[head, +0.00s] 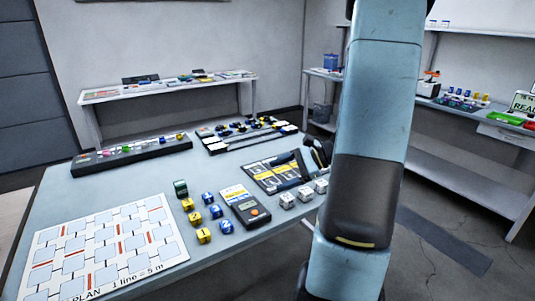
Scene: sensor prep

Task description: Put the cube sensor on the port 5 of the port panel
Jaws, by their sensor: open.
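Several small cubes stand on the near table: yellow cubes (195,218), blue cubes (214,211) and white cubes (304,194). I cannot tell which one is the cube sensor. A long dark panel (131,156) with coloured pieces on top lies at the table's back left. A second dark panel (246,135) with white and dark pieces lies at the back. I cannot tell which is the port panel, and no port number is readable. My gripper (305,163) is partly hidden behind my arm. Its dark fingers are open above the right side of the table, away from the cubes.
A white plan sheet (105,246) covers the front left of the table. A dark green block (180,188), a meter with an orange button (244,206) and a black-and-yellow board (264,178) lie nearby. My arm hides the right side. Bare table shows left of the cubes.

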